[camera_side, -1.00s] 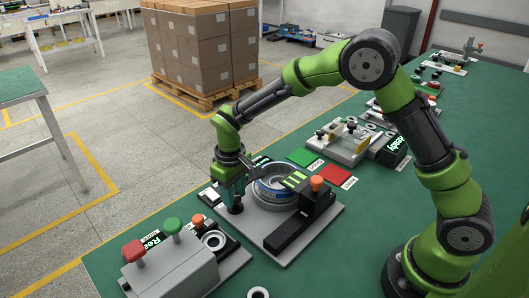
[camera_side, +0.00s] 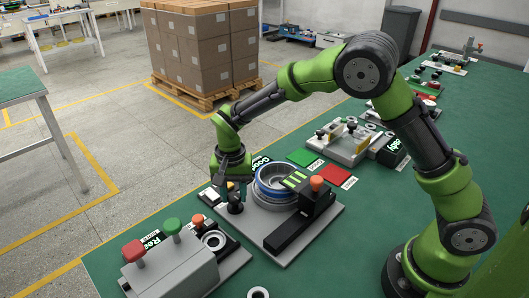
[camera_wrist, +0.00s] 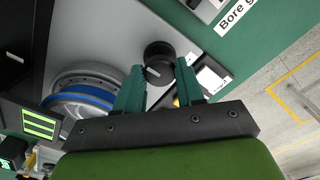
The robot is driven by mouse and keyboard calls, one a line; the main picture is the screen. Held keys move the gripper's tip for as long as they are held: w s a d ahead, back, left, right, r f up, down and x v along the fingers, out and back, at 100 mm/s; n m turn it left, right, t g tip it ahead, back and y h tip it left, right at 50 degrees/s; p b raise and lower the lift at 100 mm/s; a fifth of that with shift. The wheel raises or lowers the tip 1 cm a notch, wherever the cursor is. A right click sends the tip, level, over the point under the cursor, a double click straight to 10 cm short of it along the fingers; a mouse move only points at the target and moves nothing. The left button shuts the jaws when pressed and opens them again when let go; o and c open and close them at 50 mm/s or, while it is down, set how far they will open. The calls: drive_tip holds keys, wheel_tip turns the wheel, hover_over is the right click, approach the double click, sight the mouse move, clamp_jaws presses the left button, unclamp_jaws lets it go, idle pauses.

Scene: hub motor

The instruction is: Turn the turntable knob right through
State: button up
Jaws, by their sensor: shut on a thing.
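The turntable knob (camera_wrist: 158,62) is a black round knob with a white pointer line, on the grey base plate. In the wrist view it sits between the two teal fingers of my gripper (camera_wrist: 159,72), which is shut on it. In the side view, my gripper (camera_side: 234,192) points down over the knob (camera_side: 236,208), at the left corner of the plate. The hub motor (camera_side: 272,184), a silver ring with a blue band, sits on the turntable beside the knob. It also shows at the left of the wrist view (camera_wrist: 84,98). The turntable under it is mostly hidden.
A black block with an orange button (camera_side: 316,183) stands on the plate's right side. A small display with green bars (camera_wrist: 40,124) is near the hub. A grey box with red and green buttons (camera_side: 172,262) stands in front. Red and green mats (camera_side: 304,157) lie behind.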

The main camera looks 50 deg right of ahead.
sight(234, 196)
drive_tip(key=shift+m, duration=1.2)
drive_tip(key=o, duration=1)
drive_tip(key=shift+o, duration=0.2)
wheel_tip(234, 196, up, 17)
